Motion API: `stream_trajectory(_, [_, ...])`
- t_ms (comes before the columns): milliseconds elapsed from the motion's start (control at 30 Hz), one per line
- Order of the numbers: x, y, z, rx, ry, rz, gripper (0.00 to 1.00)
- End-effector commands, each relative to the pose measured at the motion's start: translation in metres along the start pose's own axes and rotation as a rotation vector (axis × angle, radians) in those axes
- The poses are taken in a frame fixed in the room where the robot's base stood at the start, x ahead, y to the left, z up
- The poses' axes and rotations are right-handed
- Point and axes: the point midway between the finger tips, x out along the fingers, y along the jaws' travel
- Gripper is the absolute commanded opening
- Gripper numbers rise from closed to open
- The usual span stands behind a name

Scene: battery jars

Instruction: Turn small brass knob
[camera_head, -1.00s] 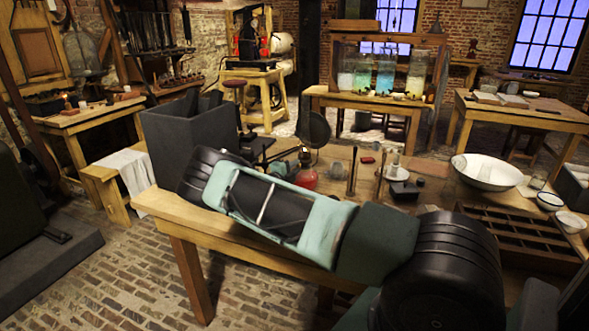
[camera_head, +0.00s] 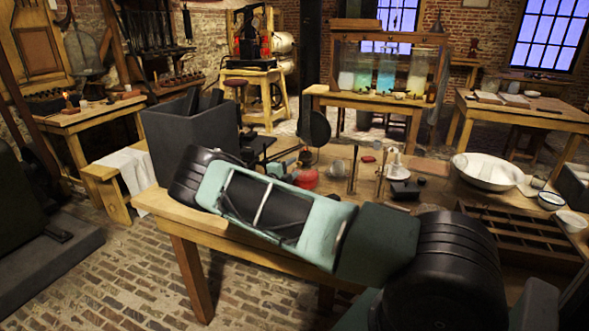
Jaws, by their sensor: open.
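No small brass knob can be made out; at this size I cannot tell where it is. My arm's teal and black links cross the front of the long wooden bench (camera_head: 180,211). My gripper (camera_head: 304,158) is small and partly hidden beyond my arm, near a red vessel (camera_head: 307,180) on the bench. Its jaws are open, though the fingers are hard to make out. I see nothing held. A dark round disc (camera_head: 315,129) stands just behind it.
A dark grey box (camera_head: 178,133) stands at the bench's left end. Thin upright rods (camera_head: 353,170) and a small black block (camera_head: 404,190) are right of the red vessel. A white basin (camera_head: 487,171) and a divided wooden tray (camera_head: 515,233) lie farther right. Glass jars (camera_head: 385,77) stand on a back table.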

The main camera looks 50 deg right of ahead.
Motion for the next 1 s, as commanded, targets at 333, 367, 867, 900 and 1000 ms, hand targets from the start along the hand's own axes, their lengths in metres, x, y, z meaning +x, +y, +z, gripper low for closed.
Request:
stream_trajectory(333, [-0.082, 0.002, 0.001, 0.0, -0.004, 0.002, 0.41])
stream_trajectory(367, [-0.089, 0.002, 0.002, 0.0, -0.005, 0.003, 0.41])
stream_trajectory(867, [-0.154, 0.001, 0.0, 0.0, -0.001, 0.002, 0.41])
stream_trajectory(900, [-0.155, 0.001, 0.0, -0.001, -0.001, 0.002, 0.41])
stream_trajectory(1000, [-0.155, 0.001, 0.0, 0.0, -0.001, 0.002, 0.41])
